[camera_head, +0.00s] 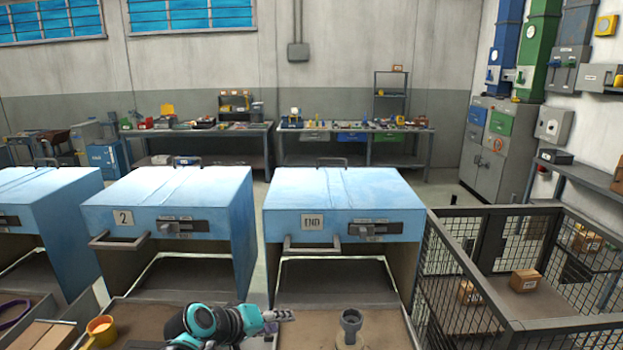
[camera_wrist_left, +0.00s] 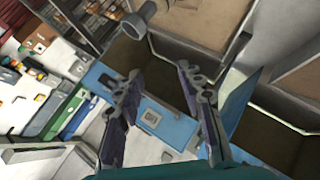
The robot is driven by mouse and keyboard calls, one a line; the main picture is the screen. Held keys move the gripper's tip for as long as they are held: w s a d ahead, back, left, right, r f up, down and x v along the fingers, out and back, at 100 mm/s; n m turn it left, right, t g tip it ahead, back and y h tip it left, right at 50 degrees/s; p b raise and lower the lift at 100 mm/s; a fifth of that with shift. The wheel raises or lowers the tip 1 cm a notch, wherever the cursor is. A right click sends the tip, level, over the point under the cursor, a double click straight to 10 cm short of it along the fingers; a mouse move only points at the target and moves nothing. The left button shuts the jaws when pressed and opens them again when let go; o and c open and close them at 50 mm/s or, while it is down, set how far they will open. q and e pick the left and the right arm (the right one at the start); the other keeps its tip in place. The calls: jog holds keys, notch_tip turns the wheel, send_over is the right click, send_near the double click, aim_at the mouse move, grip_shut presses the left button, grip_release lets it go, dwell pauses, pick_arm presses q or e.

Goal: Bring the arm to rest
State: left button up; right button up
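My left arm comes in at the bottom of the head view, and its gripper (camera_head: 280,315) points right, above the front edge of the work area. In the left wrist view the two fingers of the gripper (camera_wrist_left: 160,70) stand apart with nothing between them. A grey metal part with a round top (camera_head: 350,325) stands on a brown surface to the right of the gripper, apart from it. It also shows near the top of the left wrist view (camera_wrist_left: 138,24). My right gripper is in neither view.
Blue open-fronted boxes stand in a row, one marked 2 (camera_head: 170,190) and one marked with a grey plate (camera_head: 345,190). A yellow cup (camera_head: 101,330) is at bottom left. A mesh cage (camera_head: 460,270) holding cartons (camera_head: 525,281) is at right. Benches line the back wall.

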pick_arm(q)
jog(key=s+a+f+m+y, duration=0.1)
jog(key=s+a+f+y, duration=0.2)
jog(key=s, duration=0.7)
jog(key=s+a+f+m+g+y, duration=0.1)
jog(key=s+a+f+m+y, duration=0.1)
jog(key=s+a, duration=0.5)
jog(key=s+f+y, duration=0.1)
jog(key=s+f, duration=0.1)
jog(key=s, duration=0.2)
jog(key=shift+s+f+m+y, duration=0.15)
jog(key=shift+f+m+y, duration=0.15)
jog(key=shift+f, duration=0.05)
